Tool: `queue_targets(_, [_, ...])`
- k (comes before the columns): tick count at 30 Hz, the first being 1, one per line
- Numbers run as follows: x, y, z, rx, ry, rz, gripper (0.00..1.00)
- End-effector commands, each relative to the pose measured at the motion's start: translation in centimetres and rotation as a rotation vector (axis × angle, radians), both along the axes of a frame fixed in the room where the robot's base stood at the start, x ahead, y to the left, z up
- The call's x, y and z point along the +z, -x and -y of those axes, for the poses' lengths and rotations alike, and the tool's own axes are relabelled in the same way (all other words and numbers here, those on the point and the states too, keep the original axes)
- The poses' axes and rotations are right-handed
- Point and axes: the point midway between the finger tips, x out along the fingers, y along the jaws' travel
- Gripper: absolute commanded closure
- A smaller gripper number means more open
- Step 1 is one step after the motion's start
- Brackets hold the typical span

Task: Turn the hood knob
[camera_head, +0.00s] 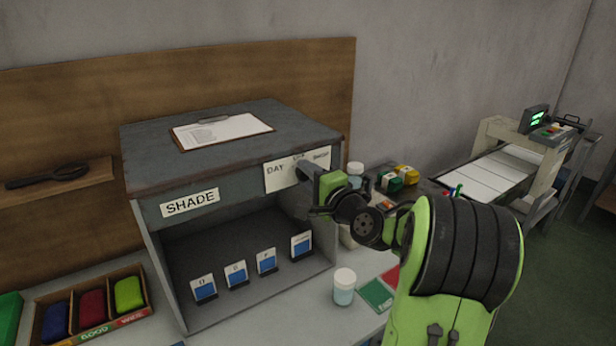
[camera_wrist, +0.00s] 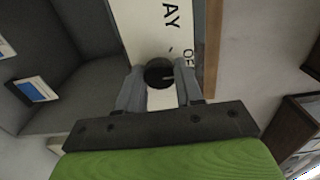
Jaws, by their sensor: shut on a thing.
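The hood (camera_head: 236,155) is a grey box with a "SHADE" label, open at the front. A white label plate (camera_head: 283,174) with "DAY", "OFF" and a third word sits at the right of its front face. In the wrist view the knob (camera_wrist: 158,72) is a dark round piece in front of this plate (camera_wrist: 150,30). My gripper (camera_wrist: 160,85) has its two grey fingers on either side of the knob, shut on it. In the head view my gripper (camera_head: 308,174) is at the plate, and the knob is hidden behind it.
A clipboard (camera_head: 220,131) lies on top of the hood. Several blue sample cards (camera_head: 236,274) stand inside. A white-lidded jar (camera_head: 344,287) stands in front on the right, beside a green card (camera_head: 376,295). A divided tray (camera_head: 90,310) is at the front left.

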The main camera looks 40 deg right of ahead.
Motion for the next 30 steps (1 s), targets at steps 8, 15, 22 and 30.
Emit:
queue_targets(8, [-0.12, 0.02, -0.03, 0.001, 0.020, -0.002, 0.95])
queue_targets(15, [-0.31, -0.01, -0.09, 0.002, 0.132, -0.007, 0.95])
queue_targets(22, [-0.46, -0.01, -0.12, 0.002, 0.325, -0.018, 0.95])
queue_targets(30, [-0.50, -0.01, -0.09, 0.002, 0.564, -0.032, 0.95])
